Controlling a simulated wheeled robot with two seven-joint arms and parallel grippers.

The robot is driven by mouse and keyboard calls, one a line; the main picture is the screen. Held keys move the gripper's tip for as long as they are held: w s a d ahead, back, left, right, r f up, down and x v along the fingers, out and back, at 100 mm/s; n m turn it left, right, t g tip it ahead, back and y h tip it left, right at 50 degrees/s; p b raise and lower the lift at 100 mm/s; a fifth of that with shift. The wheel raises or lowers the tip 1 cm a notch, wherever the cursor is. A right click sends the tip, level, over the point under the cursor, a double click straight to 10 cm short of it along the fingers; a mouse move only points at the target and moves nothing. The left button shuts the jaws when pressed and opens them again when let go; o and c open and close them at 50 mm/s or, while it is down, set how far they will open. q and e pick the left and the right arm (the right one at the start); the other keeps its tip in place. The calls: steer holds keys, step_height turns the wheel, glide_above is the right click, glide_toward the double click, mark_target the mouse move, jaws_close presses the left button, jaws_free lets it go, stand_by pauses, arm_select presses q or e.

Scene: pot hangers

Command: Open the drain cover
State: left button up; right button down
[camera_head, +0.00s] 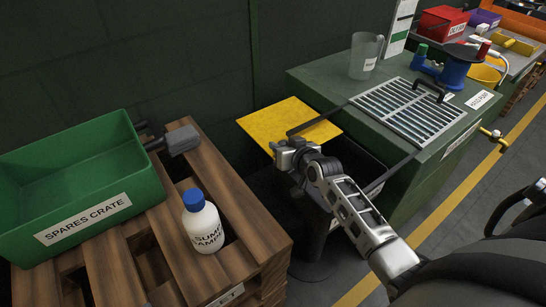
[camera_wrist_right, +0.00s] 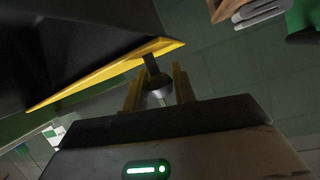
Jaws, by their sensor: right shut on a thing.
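A flat yellow panel (camera_head: 290,124), which looks like the drain cover, is at the left end of the green bench. In the right wrist view its yellow edge (camera_wrist_right: 105,72) runs at a slant above the fingers. My right gripper (camera_head: 291,155) is at the panel's near edge. In the wrist view its two yellow fingers (camera_wrist_right: 158,92) are shut on a small knob or handle with a dark stem (camera_wrist_right: 152,68) by that edge. The grip hides part of the handle. My left gripper is not in view.
A metal grate (camera_head: 408,108) with a black handle lies on the green bench (camera_head: 325,77), near a clear jug (camera_head: 365,56). A pallet (camera_head: 245,205) at left holds a green spares crate (camera_head: 140,165), a white bottle (camera_head: 203,225) and a grey-headed tool (camera_head: 180,139).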

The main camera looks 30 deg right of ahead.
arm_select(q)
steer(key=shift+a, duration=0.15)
arm_select(e)
steer(key=shift+w, duration=0.2)
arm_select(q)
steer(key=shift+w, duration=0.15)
arm_select(e)
steer(key=c, duration=1.3)
jaws_free()
steer(key=shift+o, duration=0.6)
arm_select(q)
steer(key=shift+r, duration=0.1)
arm_select(e)
steer(key=shift+s, duration=0.1)
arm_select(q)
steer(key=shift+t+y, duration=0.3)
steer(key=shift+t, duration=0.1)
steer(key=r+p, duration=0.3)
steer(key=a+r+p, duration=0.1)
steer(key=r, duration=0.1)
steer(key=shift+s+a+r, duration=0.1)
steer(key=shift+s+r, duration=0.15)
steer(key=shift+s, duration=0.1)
arm_select(e)
steer(key=v, duration=1.5)
steer(key=shift+s+r, duration=0.2)
steer(key=shift+s, duration=0.15)
